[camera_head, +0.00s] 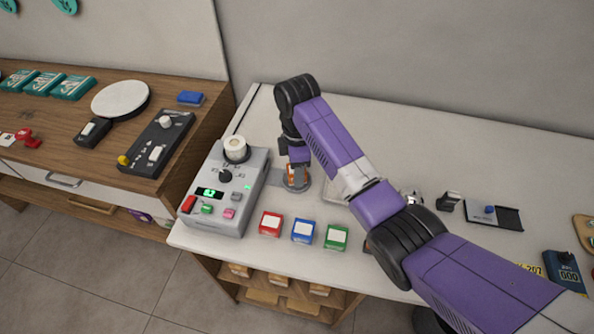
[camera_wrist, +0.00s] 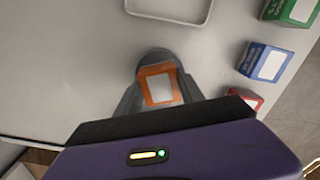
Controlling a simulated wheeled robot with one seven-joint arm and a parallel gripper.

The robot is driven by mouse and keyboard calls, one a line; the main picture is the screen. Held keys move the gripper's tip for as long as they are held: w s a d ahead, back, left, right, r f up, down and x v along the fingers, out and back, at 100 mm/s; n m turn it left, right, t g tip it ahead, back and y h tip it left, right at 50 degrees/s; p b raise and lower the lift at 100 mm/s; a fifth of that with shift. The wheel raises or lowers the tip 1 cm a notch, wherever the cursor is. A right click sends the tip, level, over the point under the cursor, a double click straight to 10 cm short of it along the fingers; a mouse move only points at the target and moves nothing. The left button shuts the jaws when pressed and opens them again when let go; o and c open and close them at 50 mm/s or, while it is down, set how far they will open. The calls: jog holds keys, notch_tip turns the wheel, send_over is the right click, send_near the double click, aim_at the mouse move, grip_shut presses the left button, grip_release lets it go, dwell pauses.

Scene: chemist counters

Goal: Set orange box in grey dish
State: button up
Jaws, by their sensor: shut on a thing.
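The orange box (camera_head: 291,172) with a pale label is held in my gripper (camera_head: 295,166) over the grey dish (camera_head: 297,187), just right of the grey control console. In the wrist view the orange box (camera_wrist: 160,84) sits between the two fingers of my gripper (camera_wrist: 160,92), label facing the camera. The rim of the grey dish (camera_wrist: 157,54) shows behind the box. The box lies within the dish's outline, but I cannot tell whether it touches the bottom. My gripper hides part of the dish and box.
The grey console (camera_head: 225,190) stands close on the left. Red (camera_head: 271,223), blue (camera_head: 303,231) and green (camera_head: 336,237) boxes stand in a row along the front edge. A pale tray (camera_head: 335,190) lies to the right, partly behind my arm.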

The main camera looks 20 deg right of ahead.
jog(key=shift+f, duration=0.45)
jog(key=shift+f, duration=0.3)
jog(key=o, duration=1.4)
notch_tip(320, 180, up, 11)
jog(key=shift+r+p, duration=0.2)
jog(key=shift+p, duration=0.9)
jog(key=shift+r+p, duration=0.5)
jog(key=shift+r, duration=0.15)
